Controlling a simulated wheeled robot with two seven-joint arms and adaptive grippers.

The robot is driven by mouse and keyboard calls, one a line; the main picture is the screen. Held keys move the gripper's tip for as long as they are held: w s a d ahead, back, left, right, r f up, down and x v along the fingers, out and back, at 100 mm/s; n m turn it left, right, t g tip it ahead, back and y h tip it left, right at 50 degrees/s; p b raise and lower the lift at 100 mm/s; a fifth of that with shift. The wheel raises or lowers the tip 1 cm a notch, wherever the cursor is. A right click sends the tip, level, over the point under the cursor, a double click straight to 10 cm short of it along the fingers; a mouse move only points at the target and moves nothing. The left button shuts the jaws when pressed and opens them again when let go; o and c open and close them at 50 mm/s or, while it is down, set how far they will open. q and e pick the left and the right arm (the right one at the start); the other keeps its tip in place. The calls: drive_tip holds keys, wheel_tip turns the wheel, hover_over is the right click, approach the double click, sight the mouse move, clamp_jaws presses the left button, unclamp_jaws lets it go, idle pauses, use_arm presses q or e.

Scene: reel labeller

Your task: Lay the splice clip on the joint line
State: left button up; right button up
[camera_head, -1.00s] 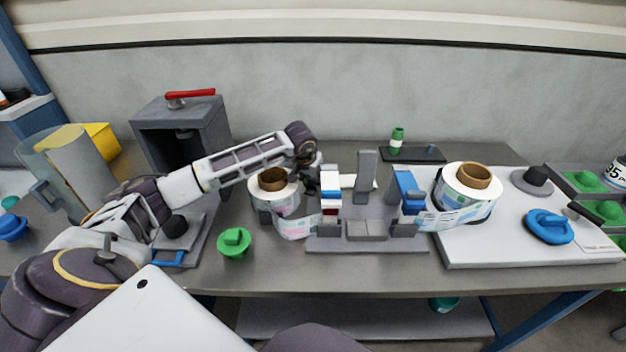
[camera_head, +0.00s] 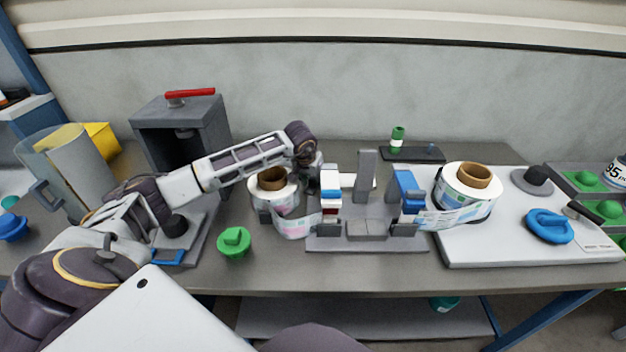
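The splice fixture (camera_head: 325,244) is a grey plate in the middle of the table, with a grey centre block (camera_head: 367,229) and an upright grey post (camera_head: 366,175). A blue-and-white lever piece (camera_head: 330,184) stands at its left and a blue one (camera_head: 407,188) at its right. Label strips come in from the left reel (camera_head: 272,192) and right reel (camera_head: 466,190). My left gripper (camera_head: 313,184) points down just behind and right of the left reel; its fingertips are largely hidden. A pale flat piece (camera_head: 350,181) lies beside it; I cannot tell whether it is the splice clip. My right gripper is not in view.
A green knobbed piece (camera_head: 234,242) stands front left. A dark box (camera_head: 185,125) with a red handle stands behind my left arm. A white board (camera_head: 490,250) carries the right reel and a blue tool (camera_head: 550,226). A dark tray (camera_head: 412,154) lies at the back.

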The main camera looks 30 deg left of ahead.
use_arm(q)
drive_tip(key=shift+s+r, duration=0.15)
drive_tip(key=shift+r, duration=0.35)
drive_tip(key=v, duration=1.1)
drive_tip(key=shift+o, duration=0.2)
drive_tip(key=shift+r, duration=0.1)
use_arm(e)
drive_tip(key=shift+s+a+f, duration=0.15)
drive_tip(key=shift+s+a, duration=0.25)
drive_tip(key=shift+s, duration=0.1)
use_arm(q)
drive_tip(key=shift+o, duration=0.2)
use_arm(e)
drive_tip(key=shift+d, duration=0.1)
